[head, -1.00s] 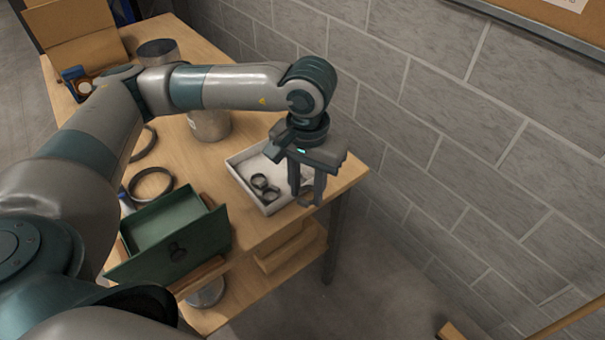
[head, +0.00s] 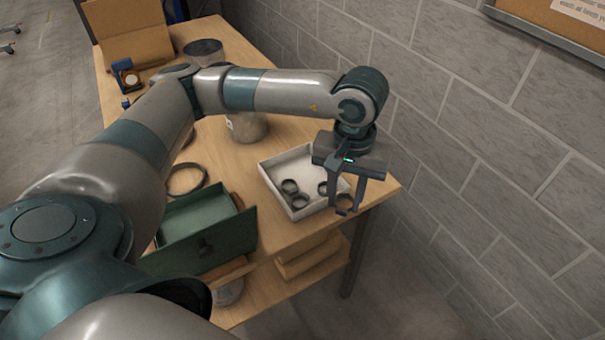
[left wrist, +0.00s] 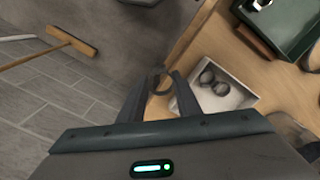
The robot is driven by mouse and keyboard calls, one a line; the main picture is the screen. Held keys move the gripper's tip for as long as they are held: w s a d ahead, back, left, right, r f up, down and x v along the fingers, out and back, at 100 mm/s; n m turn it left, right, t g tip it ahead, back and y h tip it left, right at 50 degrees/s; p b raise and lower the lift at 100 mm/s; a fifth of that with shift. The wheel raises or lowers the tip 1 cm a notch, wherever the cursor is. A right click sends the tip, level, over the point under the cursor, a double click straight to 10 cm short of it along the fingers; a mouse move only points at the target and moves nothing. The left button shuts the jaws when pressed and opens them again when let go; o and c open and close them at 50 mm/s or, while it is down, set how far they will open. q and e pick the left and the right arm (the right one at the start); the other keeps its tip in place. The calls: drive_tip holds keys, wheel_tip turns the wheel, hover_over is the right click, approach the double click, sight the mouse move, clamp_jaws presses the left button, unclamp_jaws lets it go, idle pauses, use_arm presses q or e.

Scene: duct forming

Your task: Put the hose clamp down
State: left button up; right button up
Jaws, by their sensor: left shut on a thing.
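My left gripper (head: 345,208) points down at the right-hand end of the workbench, just to the right of a white tray (head: 298,168). It is shut on a dark hose clamp (head: 344,202), a thin ring between its fingertips. In the left wrist view, the held clamp (left wrist: 160,82) shows between the finger ends, apart from the tray in the picture. Several dark rings lie in the tray, which also shows in the left wrist view (left wrist: 237,98). The gripper's height above the bench is hard to tell. My right gripper is not in view.
A green drawer or bin (head: 207,235) stands at the bench's front. A metal can (head: 247,127) is behind the tray, and a large dark ring (head: 187,180) lies left of it. A block wall (head: 470,130) runs close behind. The wooden bench (head: 240,175) ends near the gripper.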

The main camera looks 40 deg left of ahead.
use_arm(q)
drive_tip(key=n, duration=0.2)
drive_tip(key=w+n, duration=0.1)
drive_tip(key=n, duration=0.2)
drive_tip(key=shift+w+a+n, duration=0.15)
drive_tip(key=shift+a+n, duration=0.1)
drive_tip(key=shift+n, duration=0.15)
drive_tip(key=n, duration=0.3)
drive_tip(key=shift+w+a+f+n, duration=0.1)
drive_tip(key=shift+w+a+n, duration=0.15)
drive_tip(key=shift+w+n, duration=0.1)
drive_tip(key=w+a+n+b, duration=0.1)
drive_tip(key=w+a+n, duration=0.1)
drive_tip(key=n, duration=1.1)
drive_tip(key=w+a+n+b, duration=0.1)
drive_tip(key=w+a+n, duration=0.1)
drive_tip(key=n, duration=1.2)
drive_tip(key=shift+a+f, duration=0.3)
drive_tip(key=shift+f, duration=0.05)
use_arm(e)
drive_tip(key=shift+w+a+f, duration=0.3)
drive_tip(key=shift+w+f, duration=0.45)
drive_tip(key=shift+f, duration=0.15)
use_arm(q)
drive_tip(key=shift+n, duration=0.25)
